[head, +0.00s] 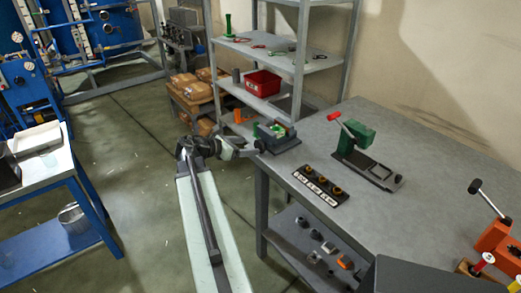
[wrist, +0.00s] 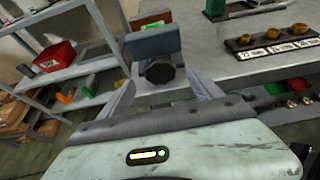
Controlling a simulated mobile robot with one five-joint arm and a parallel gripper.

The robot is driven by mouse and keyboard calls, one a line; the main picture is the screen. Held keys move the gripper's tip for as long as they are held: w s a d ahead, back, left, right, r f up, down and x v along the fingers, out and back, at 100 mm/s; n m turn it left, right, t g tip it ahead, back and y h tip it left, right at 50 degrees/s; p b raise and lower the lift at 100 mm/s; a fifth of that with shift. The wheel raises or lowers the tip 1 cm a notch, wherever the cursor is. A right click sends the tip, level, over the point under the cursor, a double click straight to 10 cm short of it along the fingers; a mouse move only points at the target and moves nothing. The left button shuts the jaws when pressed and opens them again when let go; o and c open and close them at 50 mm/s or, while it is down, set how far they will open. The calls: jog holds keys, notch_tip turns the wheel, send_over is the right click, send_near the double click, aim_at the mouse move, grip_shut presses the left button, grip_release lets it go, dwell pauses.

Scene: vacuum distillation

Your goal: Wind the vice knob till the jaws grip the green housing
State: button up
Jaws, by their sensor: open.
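The vice (head: 283,145) stands at the near left corner of the grey workbench, with the green housing (head: 279,130) between its jaws. In the wrist view, the blue-grey vice jaw (wrist: 153,43) faces me, and a strip of the green housing (wrist: 152,21) shows behind it. I cannot tell whether the jaws touch the housing. The dark round vice knob (wrist: 160,73) sticks out toward me below the jaw. My gripper (wrist: 162,84) is open, with its fingertips on either side of the knob in the picture and a gap at each side. In the head view my gripper (head: 251,149) hides the knob.
A labelled strip with brass cups (head: 321,184) and a green press (head: 358,140) with a red-tipped lever stand on the workbench (head: 300,213). A shelf rack with a red bin (head: 262,83) stands behind. Open floor lies left of the bench.

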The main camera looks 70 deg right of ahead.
aim_at(258, 146)
jog(key=b+x, duration=0.2)
jog(key=x, duration=0.4)
jog(key=shift+f, duration=0.2)
jog(key=shift+s+d+f, duration=0.15)
jog(key=shift+s+d, duration=0.1)
jog(key=shift+d, duration=0.25)
jog(key=c, duration=1.3)
jog(key=shift+s+a+m+t+b, duration=0.15)
jog(key=shift+m+t+b, duration=0.25)
jog(key=shift+m, duration=0.2)
jog(key=shift+m+t+h, duration=0.3)
jog(key=shift+m+h, duration=0.1)
jog(key=shift+m, duration=0.1)
jog(key=o, duration=1.3)
